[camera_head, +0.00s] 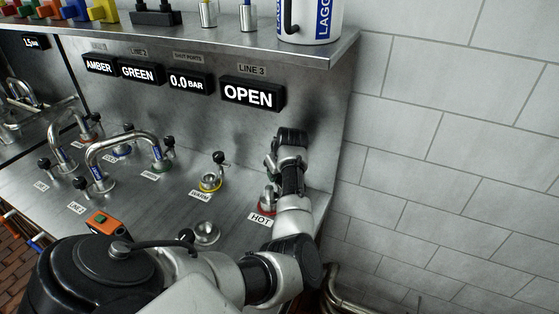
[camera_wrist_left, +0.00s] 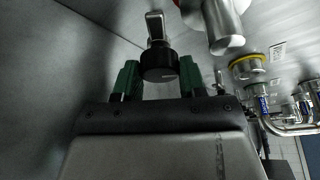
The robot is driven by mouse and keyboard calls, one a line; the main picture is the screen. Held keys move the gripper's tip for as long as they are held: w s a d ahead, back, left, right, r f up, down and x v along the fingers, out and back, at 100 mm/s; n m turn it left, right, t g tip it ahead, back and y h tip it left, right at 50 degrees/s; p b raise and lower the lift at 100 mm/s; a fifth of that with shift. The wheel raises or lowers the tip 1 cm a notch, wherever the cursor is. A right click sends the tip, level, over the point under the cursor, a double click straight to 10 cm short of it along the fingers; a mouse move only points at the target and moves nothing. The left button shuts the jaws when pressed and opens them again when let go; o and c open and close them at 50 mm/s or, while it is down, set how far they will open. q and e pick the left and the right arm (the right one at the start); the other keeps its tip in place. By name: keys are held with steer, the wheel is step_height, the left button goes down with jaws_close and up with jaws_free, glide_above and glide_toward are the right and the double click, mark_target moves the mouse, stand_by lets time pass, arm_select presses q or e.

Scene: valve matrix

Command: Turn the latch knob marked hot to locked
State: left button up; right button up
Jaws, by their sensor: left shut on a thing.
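The hot port, with a red ring and a white HOT label (camera_head: 261,219), stands at the right end of the steel bench. Its black latch knob (camera_wrist_left: 159,63) sits on a silver stem in the left wrist view. My left gripper (camera_wrist_left: 159,80) has its green fingers on either side of this knob and is shut on it. In the head view my left gripper (camera_head: 272,158) is above and behind the HOT label, and my own wrist hides most of the knob there. The LINE 3 display (camera_head: 253,94) reads OPEN. My right gripper is not in view.
The yellow-ringed WARM port (camera_head: 210,183) and its black knob stand just left of my gripper. Bent steel pipes (camera_head: 120,142) with several more ports are further left. A back panel with displays and a shelf (camera_head: 180,40) rises behind; a tiled wall (camera_head: 450,150) is right.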

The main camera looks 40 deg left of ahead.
arm_select(q)
steer(key=m+p, duration=0.2)
steer(key=m+t+h+p, duration=0.1)
steer(key=m+p, duration=0.1)
steer(key=p, duration=0.1)
steer(key=m+t+p, duration=0.1)
steer(key=m+p, duration=0.1)
steer(key=shift+s+a+r+m+p, duration=0.15)
steer(key=shift+r+m+p, duration=0.15)
steer(key=shift+r+p, duration=0.05)
steer(key=shift+f+m+h+p, duration=0.15)
steer(key=shift+m+h+p, duration=0.35)
steer(key=shift+m+p, duration=0.5)
steer(key=shift+f+m+t+h+p, duration=0.1)
steer(key=shift+m+t+h+p, duration=0.35)
steer(key=shift+m, duration=0.55)
steer(key=o, duration=0.9)
steer(key=v, duration=1)
steer(key=shift+s+r+b, duration=0.1)
steer(key=shift+r+b, duration=0.25)
steer(key=shift+b, duration=0.05)
